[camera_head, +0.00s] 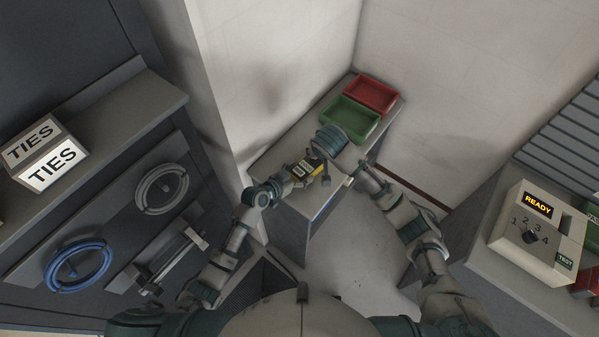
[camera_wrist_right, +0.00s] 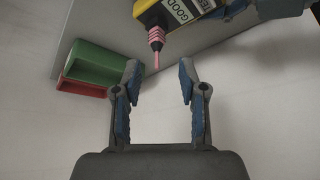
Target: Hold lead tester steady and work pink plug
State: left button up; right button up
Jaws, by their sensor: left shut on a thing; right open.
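The lead tester (camera_head: 306,168) is a yellow and black box held over the bench. In the right wrist view the tester (camera_wrist_right: 177,12) shows at the top, with a label reading "GOOD". The pink plug (camera_wrist_right: 156,38) is ribbed with a thin pin and sticks out of the tester's lower end. My left gripper (camera_head: 291,176) is shut on the tester. My right gripper (camera_wrist_right: 159,76) is open and empty, its fingers to either side of and below the plug's pin, apart from it. In the head view the plug is too small to make out.
At right a box (camera_head: 537,226) reads "READY". At left are "TIES" boxes (camera_head: 50,165) and cable coils (camera_head: 78,266). Walls close in behind the bench.

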pick_arm(q)
jog(key=shift+d, duration=0.8)
pick_arm(e)
jog(key=shift+d, duration=0.9)
pick_arm(q)
jog(key=shift+a, duration=0.2)
pick_arm(e)
jog(key=shift+o, duration=0.4)
jog(key=shift+a, duration=0.25)
pick_arm(q)
jog(key=shift+a, duration=0.5)
jog(key=shift+d, duration=0.45)
pick_arm(e)
jog(key=w+m+g, duration=0.6)
jog(key=m, duration=0.4)
jog(key=shift+d+m+h, duration=0.15)
jog(key=shift+m+h, duration=0.15)
pick_arm(q)
jog(key=shift+a, duration=0.25)
pick_arm(e)
jog(key=shift+a, duration=0.2)
